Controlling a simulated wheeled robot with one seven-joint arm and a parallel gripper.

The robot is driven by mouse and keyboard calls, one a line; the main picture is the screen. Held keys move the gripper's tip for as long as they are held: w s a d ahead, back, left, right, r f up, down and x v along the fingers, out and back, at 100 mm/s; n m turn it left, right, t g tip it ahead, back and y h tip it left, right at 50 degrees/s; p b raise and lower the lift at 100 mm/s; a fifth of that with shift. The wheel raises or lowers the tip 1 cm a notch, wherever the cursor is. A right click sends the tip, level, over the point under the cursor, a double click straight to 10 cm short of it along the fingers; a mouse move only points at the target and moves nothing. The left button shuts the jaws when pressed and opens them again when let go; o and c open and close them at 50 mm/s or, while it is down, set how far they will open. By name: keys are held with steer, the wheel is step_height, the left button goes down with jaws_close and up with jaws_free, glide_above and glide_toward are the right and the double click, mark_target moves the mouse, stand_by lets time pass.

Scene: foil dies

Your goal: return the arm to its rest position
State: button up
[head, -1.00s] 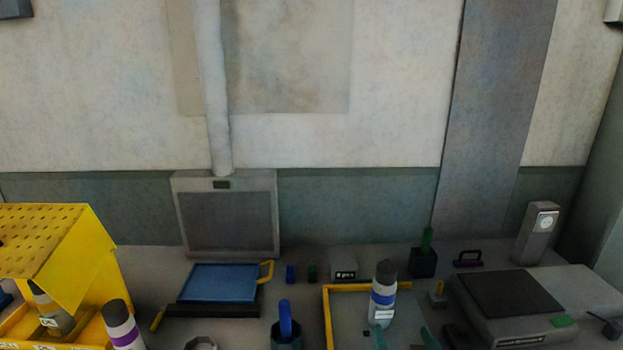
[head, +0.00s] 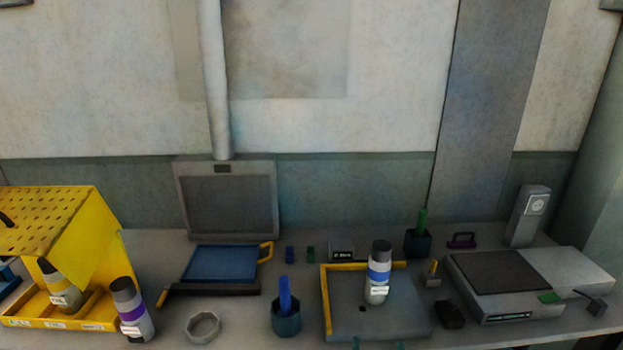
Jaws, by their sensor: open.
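The two teal fingertips of my gripper (head: 378,345) just show at the bottom edge of the head view, apart from each other with nothing seen between them. The rest of my gripper and my arm are out of view. Behind the fingertips is a grey plate with a yellow corner fence (head: 402,325). A grey bottle with a blue band (head: 378,273) stands upright on that plate, apart from the fingertips.
A yellow perforated rack (head: 95,240) stands at left, with a purple-banded bottle (head: 132,310) beside it. A blue pot (head: 286,318), a grey ring (head: 203,328), a blue-topped board (head: 220,264) and a flat grey device (head: 500,272) crowd the bench.

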steer(key=s+a+f, duration=0.5)
steer(key=s+f, duration=0.2)
steer(key=s, duration=0.1)
steer(key=s+a+f, duration=0.4)
steer(key=s+f, duration=0.3)
steer(key=s, duration=0.1)
steer(key=s+a+r+n, duration=0.1)
steer(key=s+a, duration=0.2)
steer(key=s, duration=0.6)
steer(key=s+a+r+t+y, duration=0.1)
steer(key=s+a, duration=0.2)
steer(key=s, duration=0.7)
steer(key=shift+n+t, duration=0.3)
steer(key=shift+n, duration=0.1)
